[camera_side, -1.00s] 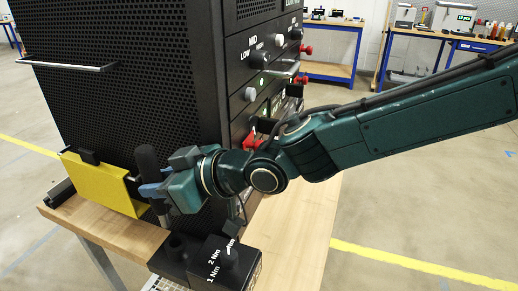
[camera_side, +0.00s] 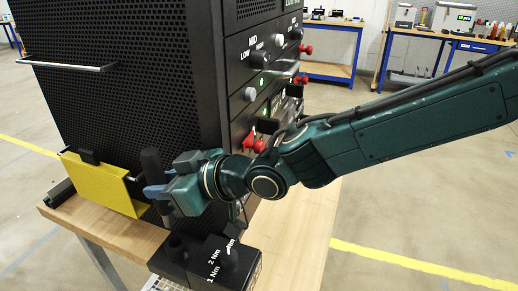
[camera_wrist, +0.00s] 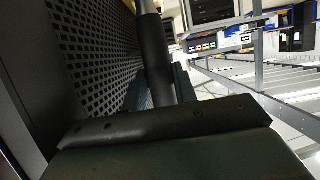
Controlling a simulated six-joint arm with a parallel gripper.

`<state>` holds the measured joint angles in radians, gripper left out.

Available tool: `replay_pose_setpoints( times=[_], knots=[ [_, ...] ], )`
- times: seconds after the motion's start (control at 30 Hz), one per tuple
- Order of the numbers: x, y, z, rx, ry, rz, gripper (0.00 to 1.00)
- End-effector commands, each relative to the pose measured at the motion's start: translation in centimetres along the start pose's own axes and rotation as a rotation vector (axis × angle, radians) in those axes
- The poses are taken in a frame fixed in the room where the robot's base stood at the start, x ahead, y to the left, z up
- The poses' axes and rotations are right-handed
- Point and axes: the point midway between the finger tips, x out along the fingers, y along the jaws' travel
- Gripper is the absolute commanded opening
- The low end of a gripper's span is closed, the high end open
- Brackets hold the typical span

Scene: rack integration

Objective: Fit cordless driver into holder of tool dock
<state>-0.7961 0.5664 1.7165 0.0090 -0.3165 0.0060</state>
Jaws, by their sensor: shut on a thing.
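The cordless driver (camera_side: 152,166) is a dark, upright cylinder in the side view, its lower part running down behind my gripper. My gripper (camera_side: 160,191) is shut around it from the right, with blue fingers at its middle. The tool dock (camera_side: 205,262) is a black block on the front edge of the bench, marked "1 Nm" and "2 Nm", with round holders on top. The driver is above the dock's left holder (camera_side: 177,247); any gap between them is hard to judge. In the wrist view the driver (camera_wrist: 155,55) stands upright beyond the gripper's dark front edge.
A tall black perforated rack (camera_side: 120,80) stands close behind the driver, with knobs and red fittings on its right face. A yellow plate (camera_side: 100,184) leans at its base on the left. The wooden bench top (camera_side: 302,225) is clear at the right.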

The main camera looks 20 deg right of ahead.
Motion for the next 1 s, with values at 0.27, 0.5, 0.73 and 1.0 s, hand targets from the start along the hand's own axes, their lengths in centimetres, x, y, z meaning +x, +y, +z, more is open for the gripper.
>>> replay_pose_setpoints(
  times=[0.27,0.5,0.73,1.0],
  knots=[
    [0.7,0.0,1.7,0.000,0.002,0.000,0.00],
    [1.3,0.0,3.1,0.000,0.002,0.000,0.00],
    [1.6,0.0,3.8,0.000,0.004,0.000,0.00],
    [1.6,0.0,3.9,0.000,0.004,0.000,0.00]
  ],
)
